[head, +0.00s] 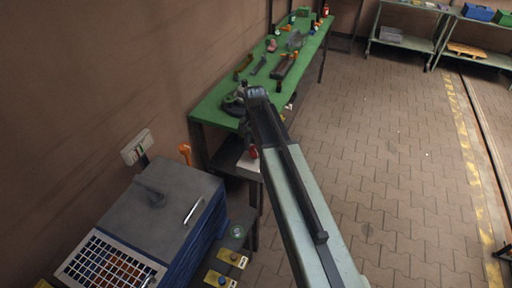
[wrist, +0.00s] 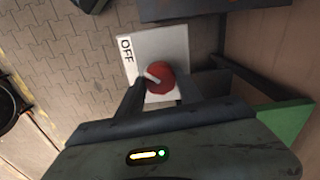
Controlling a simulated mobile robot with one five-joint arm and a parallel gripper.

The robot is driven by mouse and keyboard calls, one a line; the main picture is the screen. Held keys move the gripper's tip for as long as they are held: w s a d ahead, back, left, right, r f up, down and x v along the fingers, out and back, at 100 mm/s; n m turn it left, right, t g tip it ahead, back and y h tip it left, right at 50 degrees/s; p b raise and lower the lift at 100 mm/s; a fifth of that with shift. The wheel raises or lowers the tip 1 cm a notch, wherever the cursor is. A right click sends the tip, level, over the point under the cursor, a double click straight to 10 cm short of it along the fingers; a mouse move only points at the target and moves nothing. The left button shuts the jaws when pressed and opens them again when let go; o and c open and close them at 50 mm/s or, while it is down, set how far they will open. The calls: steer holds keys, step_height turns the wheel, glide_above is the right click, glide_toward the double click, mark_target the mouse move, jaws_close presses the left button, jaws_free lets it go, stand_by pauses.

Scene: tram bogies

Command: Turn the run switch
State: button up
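The run switch is a round red knob (wrist: 160,78) with a pale bar across it, set on a white plate (wrist: 172,46). The word OFF is printed on the plate's left side in the wrist view. The bar lies slanted. My gripper (wrist: 158,86) is open, with one dark finger on each side of the knob's near part; I cannot tell whether either finger touches it. In the head view the white switch box (head: 249,166) shows low beside the green bench, partly hidden by my arm, with a bit of the red knob (head: 253,153) above it.
The green bench (head: 215,104) with tools and small parts runs along the wall behind the switch. A grey-lidded blue machine (head: 165,205) stands at the lower left. Shelves (head: 405,45) stand at the back right. The paved floor (head: 400,150) to the right is clear.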

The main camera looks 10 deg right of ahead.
steer(key=shift+d, duration=0.4)
steer(key=shift+c, duration=1.3)
steer(key=shift+a, duration=0.25)
steer(key=shift+n, duration=0.4)
steer(key=n, duration=0.2)
steer(key=shift+s+n, duration=0.1)
steer(key=shift+n, duration=0.3)
steer(key=n, duration=0.4)
steer(key=shift+a+n, duration=0.1)
steer(key=shift+n, duration=0.2)
steer(key=n, duration=0.4)
steer(key=shift+n, duration=1.9)
